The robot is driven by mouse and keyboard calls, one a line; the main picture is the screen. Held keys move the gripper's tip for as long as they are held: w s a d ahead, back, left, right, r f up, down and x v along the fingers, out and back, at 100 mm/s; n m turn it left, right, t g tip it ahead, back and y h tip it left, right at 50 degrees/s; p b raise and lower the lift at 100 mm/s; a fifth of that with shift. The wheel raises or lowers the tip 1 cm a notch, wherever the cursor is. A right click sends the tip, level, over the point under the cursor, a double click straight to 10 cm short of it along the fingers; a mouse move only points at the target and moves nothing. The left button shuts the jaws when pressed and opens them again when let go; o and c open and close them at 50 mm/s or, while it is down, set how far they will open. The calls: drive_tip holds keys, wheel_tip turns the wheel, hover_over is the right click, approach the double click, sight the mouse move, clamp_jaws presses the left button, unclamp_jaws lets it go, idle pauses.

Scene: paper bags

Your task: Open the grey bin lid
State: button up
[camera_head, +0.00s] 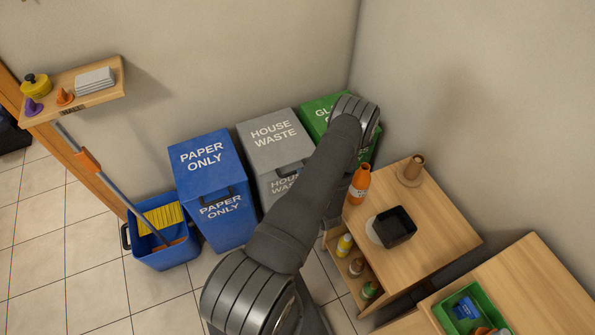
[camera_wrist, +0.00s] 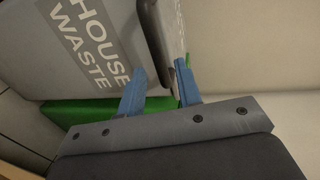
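The grey bin (camera_head: 275,185) stands between the blue and green bins in the head view. Its grey lid (camera_head: 252,148), marked HOUSE WASTE, lies flat and shut, with a dark handle (camera_head: 290,169) at its front edge. In the wrist view, the grey bin (camera_wrist: 60,75) fills the upper left, with its dark handle (camera_wrist: 153,35) running down from the top. My gripper (camera_wrist: 160,72) is open, its two blue fingers apart. The handle's lower end shows between the fingertips; contact cannot be told. In the head view my arm hides the gripper and part of the grey bin.
The blue paper bin (camera_head: 205,165) stands left and the green bin (camera_head: 320,106) right. A wooden cabinet (camera_head: 440,235) with an orange bottle (camera_head: 359,184) stands close to my arm's right. A blue bucket (camera_head: 172,255) with a mop is at left. Floor in front is free.

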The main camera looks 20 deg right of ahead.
drive_tip(key=shift+x, duration=2.2)
drive_tip(key=shift+c, duration=0.2)
clamp_jaws()
